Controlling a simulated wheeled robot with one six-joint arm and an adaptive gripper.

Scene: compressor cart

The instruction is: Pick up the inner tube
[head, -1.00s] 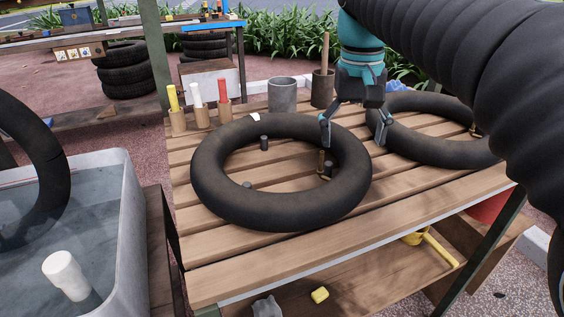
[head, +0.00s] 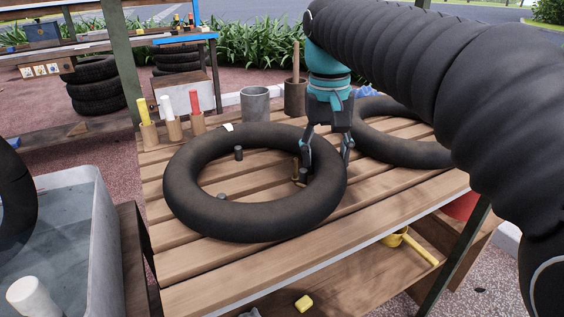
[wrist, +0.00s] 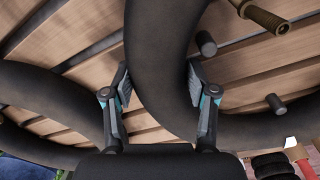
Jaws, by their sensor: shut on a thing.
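A black inner tube (head: 185,203) lies on the slatted wooden table (head: 235,268). My gripper (head: 326,166) reaches down over the tube's right side. Its fingers straddle the tube wall and are shut on it. In the wrist view, the tube (wrist: 160,45) passes between the two fingers of my gripper (wrist: 157,82), one on each side. A brass valve stem (head: 296,170) shows inside the ring, and also in the wrist view (wrist: 262,14). The tube looks flat on the slats; I see no clear lift.
A second black tube (head: 400,150) lies behind, to the right. Short dark pegs (head: 238,153) stand inside the ring. Coloured sticks in holders (head: 172,131), a grey cup (head: 255,104) and a dark pot (head: 295,97) line the back. A water tub (head: 100,230) stands left.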

